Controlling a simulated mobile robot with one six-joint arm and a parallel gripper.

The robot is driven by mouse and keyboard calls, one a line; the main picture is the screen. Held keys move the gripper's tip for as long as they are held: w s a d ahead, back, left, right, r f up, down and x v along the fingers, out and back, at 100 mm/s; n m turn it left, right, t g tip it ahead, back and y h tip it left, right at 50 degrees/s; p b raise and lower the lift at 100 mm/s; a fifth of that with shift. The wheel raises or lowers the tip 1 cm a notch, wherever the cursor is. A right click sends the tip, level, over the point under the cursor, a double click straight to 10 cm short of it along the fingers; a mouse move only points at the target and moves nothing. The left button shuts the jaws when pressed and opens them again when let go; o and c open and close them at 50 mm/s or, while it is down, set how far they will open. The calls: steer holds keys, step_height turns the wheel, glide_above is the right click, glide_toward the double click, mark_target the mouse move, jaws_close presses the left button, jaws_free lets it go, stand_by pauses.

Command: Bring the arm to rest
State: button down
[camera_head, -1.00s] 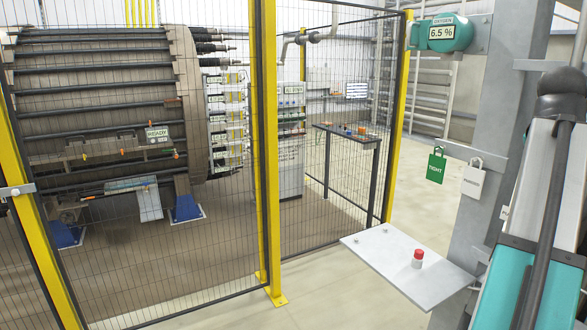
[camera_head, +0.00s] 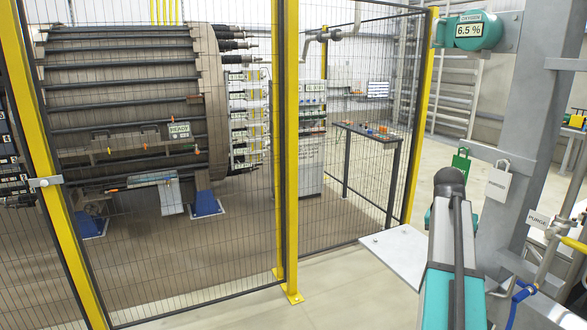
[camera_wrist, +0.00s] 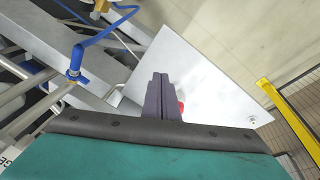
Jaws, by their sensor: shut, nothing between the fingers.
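My gripper (camera_wrist: 160,78) shows in the wrist view as two dark fingers closed together with nothing between them. It is over the pale shelf plate (camera_wrist: 208,82), and the gap between them cannot be judged. A small red-topped object (camera_wrist: 181,106) is partly hidden behind the fingers; I cannot tell whether they touch it. In the head view my arm, teal and grey, rises from the lower right in front of the plate (camera_head: 392,250) and hides the red-topped object. The gripper itself is not visible there.
A steel post (camera_head: 515,150) stands close right of my arm, with a green tag (camera_head: 461,164) and a white tag (camera_head: 497,182). A yellow-framed mesh fence (camera_head: 287,150) encloses the stack (camera_head: 130,105). Floor left of the plate is clear.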

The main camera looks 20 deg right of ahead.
steer(key=w+a+f+n+g+y, duration=0.1)
steer(key=w+a+f+n, duration=0.1)
steer(key=a+f, duration=0.95)
steer(key=w+a+f+n+g+y, duration=0.1)
steer(key=w+a+f+n, duration=0.1)
steer(key=a+f, duration=0.95)
steer(key=s+a+f+n+g, duration=0.1)
steer(key=s+a+f, duration=0.3)
steer(key=f, duration=0.5)
steer(key=s+a+f+n+g, duration=0.1)
steer(key=s+a+f+n, duration=0.15)
steer(key=a+f, duration=0.6)
steer(key=s+a+f+n, duration=0.2)
steer(key=s+a+f, duration=0.4)
steer(key=s+f, duration=0.2)
steer(key=s+a+f+n+g+y, duration=0.1)
steer(key=s+a+f, duration=0.5)
steer(key=s+f, duration=0.3)
steer(key=s, duration=0.4)
steer(key=shift+s+n, duration=0.2)
steer(key=shift+n, duration=0.15)
steer(key=shift+d, duration=0.1)
